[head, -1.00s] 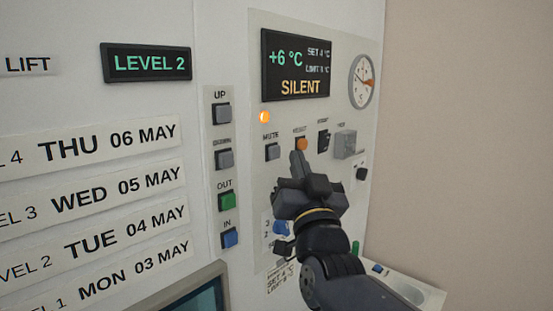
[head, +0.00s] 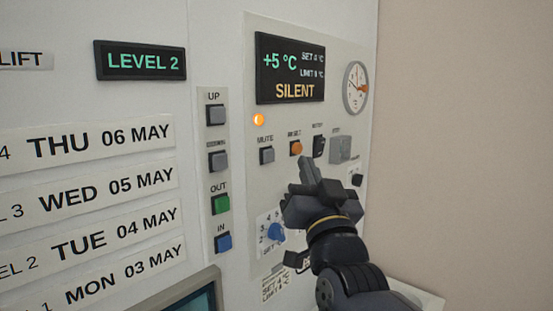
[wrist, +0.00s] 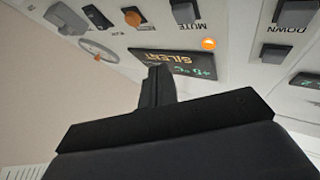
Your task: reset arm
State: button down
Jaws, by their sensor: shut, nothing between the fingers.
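My gripper (head: 306,166) is shut and empty in the head view, a little below the orange RESET button (head: 295,148) on the control panel. A gap shows between fingertips and button. The shut fingers (wrist: 157,84) also show in the wrist view, with the orange button (wrist: 132,16) beyond them at upper left. The panel's display (head: 290,70) reads +5 °C and SILENT. An orange lamp (head: 258,119) is lit below it.
The MUTE button (head: 266,155) is left of RESET. A column of UP, OUT and IN buttons (head: 221,203) stands further left. A blue dial (head: 276,232) is below, beside my gripper. A round gauge (head: 356,88) is at upper right.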

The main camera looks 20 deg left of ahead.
jog(key=shift+a, duration=0.1)
jog(key=shift+s+d+p, duration=0.25)
jog(key=shift+d+p, duration=0.25)
jog(key=shift+d, duration=0.15)
jog(key=shift+s+d+p, duration=0.2)
jog(key=shift+d+p, duration=0.25)
jog(key=shift+d, duration=0.15)
jog(key=shift+s+d+p, duration=0.25)
jog(key=shift+d+p, duration=0.25)
jog(key=shift+d, duration=0.15)
jog(key=a, duration=0.1)
jog(key=w+a, duration=0.1)
jog(key=a, duration=0.1)
jog(key=w+a, duration=0.1)
jog(key=a, duration=0.1)
jog(key=shift+a+f, duration=0.1)
jog(key=shift+f, duration=0.15)
